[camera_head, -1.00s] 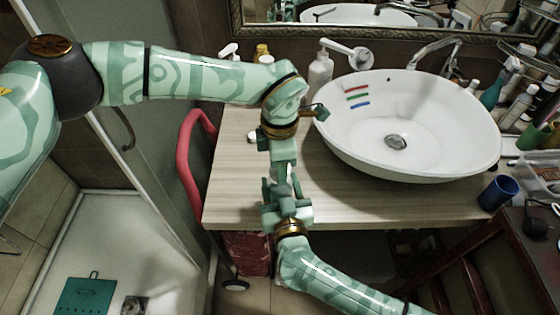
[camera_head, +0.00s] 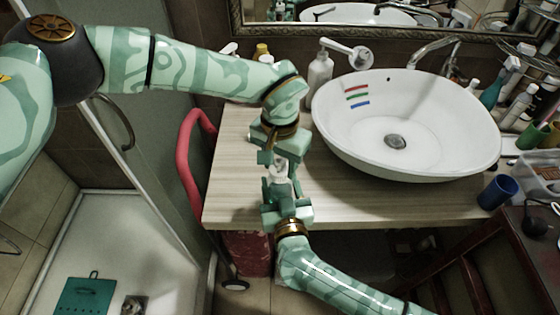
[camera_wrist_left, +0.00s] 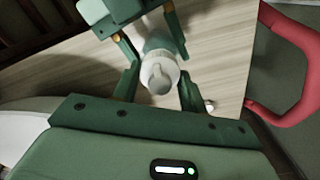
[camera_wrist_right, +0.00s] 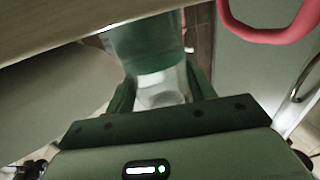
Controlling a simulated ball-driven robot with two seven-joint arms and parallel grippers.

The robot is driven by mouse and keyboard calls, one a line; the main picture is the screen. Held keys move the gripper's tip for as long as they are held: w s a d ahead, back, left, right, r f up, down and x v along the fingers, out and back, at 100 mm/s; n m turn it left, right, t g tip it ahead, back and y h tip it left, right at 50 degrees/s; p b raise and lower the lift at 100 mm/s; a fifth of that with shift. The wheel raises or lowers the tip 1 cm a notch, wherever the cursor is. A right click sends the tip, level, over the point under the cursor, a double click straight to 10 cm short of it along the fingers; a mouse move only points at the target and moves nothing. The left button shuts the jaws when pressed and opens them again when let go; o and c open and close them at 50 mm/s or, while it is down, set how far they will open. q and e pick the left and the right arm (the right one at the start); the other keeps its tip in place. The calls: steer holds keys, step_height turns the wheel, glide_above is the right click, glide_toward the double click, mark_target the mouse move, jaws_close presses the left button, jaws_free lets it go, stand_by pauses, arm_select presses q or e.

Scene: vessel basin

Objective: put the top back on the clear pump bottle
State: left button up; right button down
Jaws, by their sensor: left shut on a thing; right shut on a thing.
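In the head view a small whitish part (camera_head: 279,172) shows between the two grippers. Fingers hide most of the bottle, and I cannot tell whether top and neck touch.
The wooden counter (camera_head: 235,190) carries a white basin (camera_head: 440,165). A white pump bottle (camera_head: 320,72) stands left of the basin. A blue cup (camera_head: 498,192) stands at the front right. A red rail (camera_head: 186,160) curves beside the counter's left edge. The counter's front left is clear.

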arm_select(q)
steer(key=shift+w, duration=0.1)
steer(key=o, duration=0.9)
steer(key=shift+r, duration=0.1)
steer(key=shift+r, duration=2.15)
